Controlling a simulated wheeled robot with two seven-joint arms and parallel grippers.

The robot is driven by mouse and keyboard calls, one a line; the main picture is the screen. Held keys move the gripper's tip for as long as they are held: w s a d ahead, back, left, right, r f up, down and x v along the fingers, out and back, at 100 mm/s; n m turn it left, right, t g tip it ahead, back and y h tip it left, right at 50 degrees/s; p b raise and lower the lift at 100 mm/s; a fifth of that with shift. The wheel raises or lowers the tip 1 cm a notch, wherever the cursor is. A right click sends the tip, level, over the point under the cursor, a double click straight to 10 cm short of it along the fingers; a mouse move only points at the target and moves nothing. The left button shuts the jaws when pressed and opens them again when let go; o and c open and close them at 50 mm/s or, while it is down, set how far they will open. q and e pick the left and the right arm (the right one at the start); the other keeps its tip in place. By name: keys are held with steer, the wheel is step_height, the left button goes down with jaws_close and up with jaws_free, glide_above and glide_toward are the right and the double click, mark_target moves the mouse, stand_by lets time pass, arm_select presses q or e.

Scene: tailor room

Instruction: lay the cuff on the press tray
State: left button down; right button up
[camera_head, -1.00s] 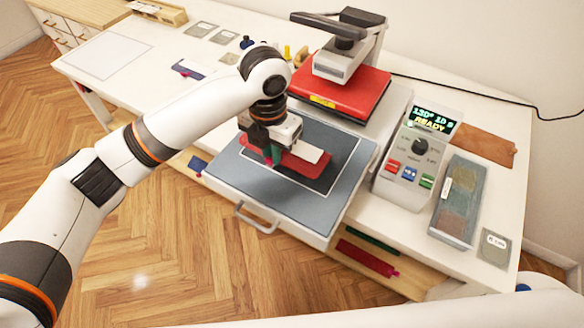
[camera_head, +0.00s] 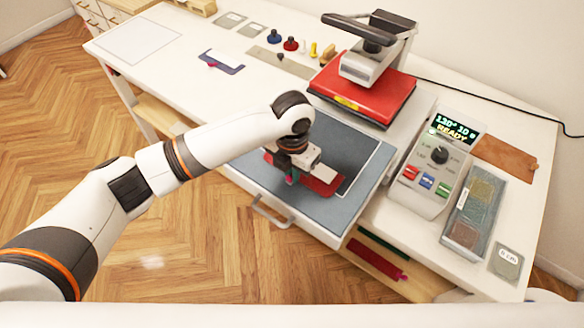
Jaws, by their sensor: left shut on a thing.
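The red cuff (camera_head: 322,184) shows in the head view, over the front part of the grey press tray (camera_head: 318,213). A pale strip (camera_head: 331,173) shows by its right part; I cannot tell if it lies on the cuff. My left gripper (camera_head: 291,178) points down and is shut on the cuff, hiding its middle. I cannot tell whether the cuff touches the tray. The tray is pulled out, with a dark area (camera_head: 352,146) and a white outline behind the cuff. My right gripper is not in view.
The red press head (camera_head: 362,95) stands behind the tray. The control box (camera_head: 435,165) reading READY stands to the right, beside a swatch tray (camera_head: 470,215). The tray handle (camera_head: 270,212) sticks out in front. Spools (camera_head: 290,44) stand at the back.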

arm_select(q)
steer(key=c, duration=1.4)
jaws_free()
steer(key=shift+c, duration=0.2)
steer(key=shift+r, duration=0.5)
step_height(320, 180, up, 11)
steer(key=b, duration=0.3)
steer(key=shift+r, duration=0.2)
steer(key=shift+s+f, duration=0.1)
